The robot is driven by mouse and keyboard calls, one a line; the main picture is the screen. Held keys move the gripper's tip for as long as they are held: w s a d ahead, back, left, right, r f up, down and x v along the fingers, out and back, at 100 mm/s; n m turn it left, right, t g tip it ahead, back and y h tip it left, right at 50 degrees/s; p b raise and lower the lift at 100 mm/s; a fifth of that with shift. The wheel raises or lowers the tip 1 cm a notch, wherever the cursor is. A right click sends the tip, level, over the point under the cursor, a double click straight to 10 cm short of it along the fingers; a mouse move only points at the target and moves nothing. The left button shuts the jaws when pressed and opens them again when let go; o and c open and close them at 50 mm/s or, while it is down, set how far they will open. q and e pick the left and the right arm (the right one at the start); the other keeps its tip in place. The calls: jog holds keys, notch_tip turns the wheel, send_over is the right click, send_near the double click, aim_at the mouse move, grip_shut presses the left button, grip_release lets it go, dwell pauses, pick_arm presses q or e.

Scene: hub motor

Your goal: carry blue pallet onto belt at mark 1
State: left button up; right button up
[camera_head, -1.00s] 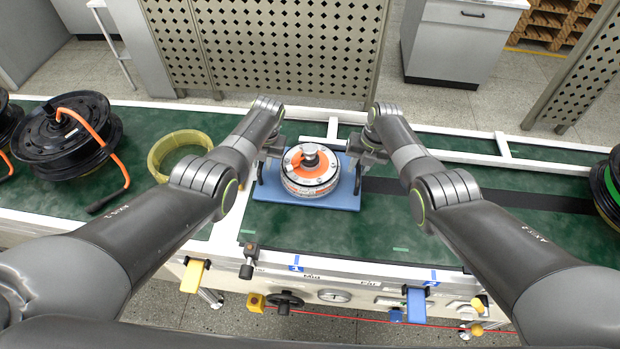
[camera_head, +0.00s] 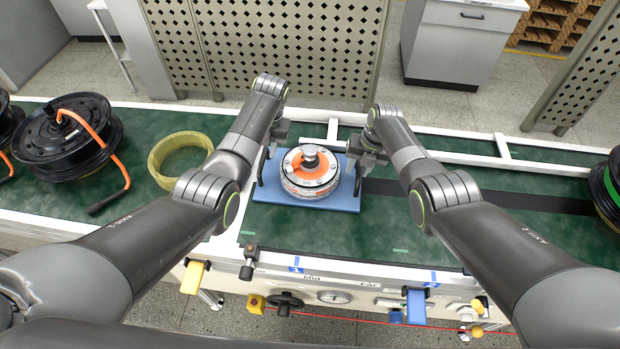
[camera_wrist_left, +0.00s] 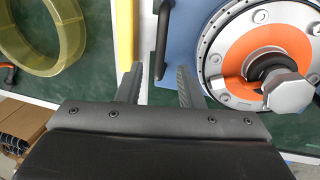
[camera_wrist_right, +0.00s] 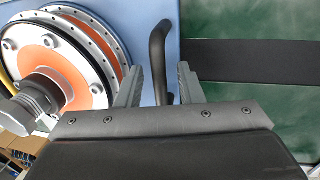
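The blue pallet (camera_head: 335,203) lies flat on the green belt, behind the blue label 1 (camera_head: 297,263) on the front rail. A round silver and orange motor part (camera_head: 310,172) sits on it. My left gripper (camera_head: 279,132) is open and empty; in the left wrist view the pallet's left black handle (camera_wrist_left: 161,42) is ahead of its fingertips, apart from them. My right gripper (camera_head: 369,158) is at the pallet's right handle (camera_wrist_right: 158,45). In the right wrist view its fingers stand apart on either side of that handle, with gaps showing.
A yellow ring (camera_head: 180,155) and a black wheel with an orange cable (camera_head: 68,138) lie on the left of the belt. A black strip (camera_head: 450,197) crosses the belt to the right. A white frame (camera_head: 470,155) runs along the back.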

pick_arm(q)
jog(key=r, duration=0.2)
jog(key=d+r, duration=0.1)
jog(key=r, duration=0.2)
jog(key=shift+s+r, duration=0.1)
pick_arm(e)
notch_tip(320, 180, up, 12)
jog(key=d, duration=0.2)
jog(key=shift+d, duration=0.2)
jog(key=shift+s+f, duration=0.1)
dwell(0.4)
